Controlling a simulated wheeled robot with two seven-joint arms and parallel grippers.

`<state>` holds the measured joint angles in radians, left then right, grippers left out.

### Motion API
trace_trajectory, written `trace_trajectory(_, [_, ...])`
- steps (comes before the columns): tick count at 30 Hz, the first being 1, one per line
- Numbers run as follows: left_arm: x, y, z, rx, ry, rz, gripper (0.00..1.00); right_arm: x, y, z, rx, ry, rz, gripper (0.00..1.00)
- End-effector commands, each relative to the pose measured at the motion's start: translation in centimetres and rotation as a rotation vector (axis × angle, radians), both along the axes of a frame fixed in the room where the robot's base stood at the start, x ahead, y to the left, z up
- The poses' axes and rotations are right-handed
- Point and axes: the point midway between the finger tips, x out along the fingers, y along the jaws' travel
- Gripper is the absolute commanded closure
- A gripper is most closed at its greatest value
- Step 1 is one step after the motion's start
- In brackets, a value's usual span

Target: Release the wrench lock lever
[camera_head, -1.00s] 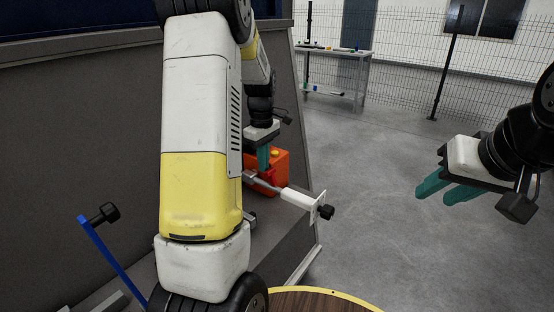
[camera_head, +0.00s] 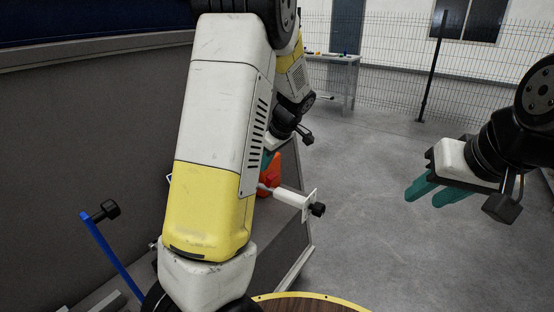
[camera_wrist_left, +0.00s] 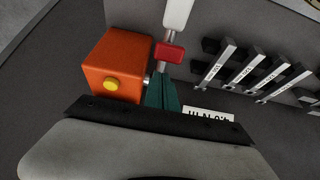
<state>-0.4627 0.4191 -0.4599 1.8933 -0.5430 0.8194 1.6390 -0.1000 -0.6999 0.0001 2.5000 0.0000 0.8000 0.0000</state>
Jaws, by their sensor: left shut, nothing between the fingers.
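An orange box (camera_wrist_left: 118,62) with a yellow button (camera_wrist_left: 110,85) is at upper left in the left wrist view. Beside it, a red block (camera_wrist_left: 170,52) sits on a metal rod below a white handle (camera_wrist_left: 178,14). I cannot tell for certain which part is the lock lever. My left gripper (camera_wrist_left: 162,92) is shut and empty, its green fingertips beside the box and just below the red block. My right gripper (camera_head: 428,190) is open and empty over the floor.
Several labelled wrenches (camera_wrist_left: 254,72) hang in a row to the right in the left wrist view. A white bracket with a black knob (camera_head: 318,209) juts out near the box. A blue bar (camera_head: 112,258) stands at lower left. The floor at right is clear.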

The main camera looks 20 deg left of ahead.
Motion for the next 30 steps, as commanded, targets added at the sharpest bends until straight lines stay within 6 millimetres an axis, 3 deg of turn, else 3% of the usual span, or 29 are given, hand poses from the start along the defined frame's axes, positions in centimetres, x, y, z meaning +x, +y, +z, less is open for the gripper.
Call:
trace_trajectory(12, [0.0, 0.0, 1.5, -0.001, 0.000, 0.000, 1.00, 0.0, 0.0, 0.0, 0.000, 0.000, 0.000, 0.64])
trace_trajectory(23, [0.1, 0.2, 1.7, -0.001, 0.000, 0.001, 1.00, 0.0, 0.0, 0.0, 0.000, 0.000, 0.000, 0.64])
trace_trajectory(30, [0.9, 3.2, 3.2, -0.002, -0.003, 0.002, 1.00, 0.0, 0.0, 0.0, 0.000, 0.000, 0.000, 0.64])
